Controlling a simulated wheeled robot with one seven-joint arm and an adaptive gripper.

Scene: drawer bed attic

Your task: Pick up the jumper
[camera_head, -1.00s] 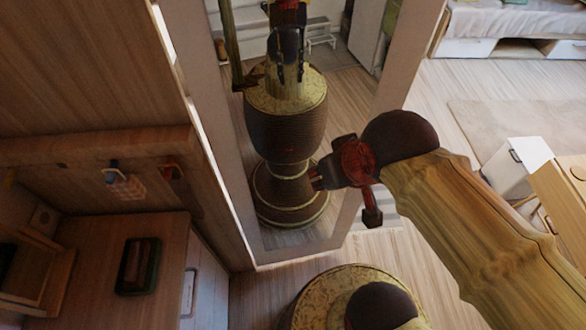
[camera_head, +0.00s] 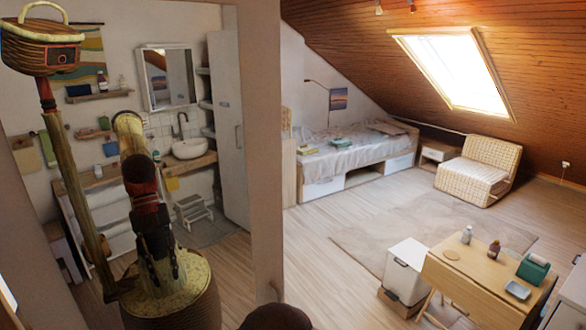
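I cannot make out a jumper for certain in the camera_head view. A crumpled greyish cover (camera_head: 365,140) lies over the bed (camera_head: 340,170) at the back, with a small green item (camera_head: 341,144) and a yellowish item (camera_head: 306,150) on it.
A wooden table (camera_head: 470,275) with bottles, a green object (camera_head: 533,268) and a small tray (camera_head: 518,290) stands at the lower right. A white cabinet (camera_head: 405,270) is beside it. A wicker chair (camera_head: 478,172) stands by the slanted wall. The rug (camera_head: 425,235) and floor before the bed are clear.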

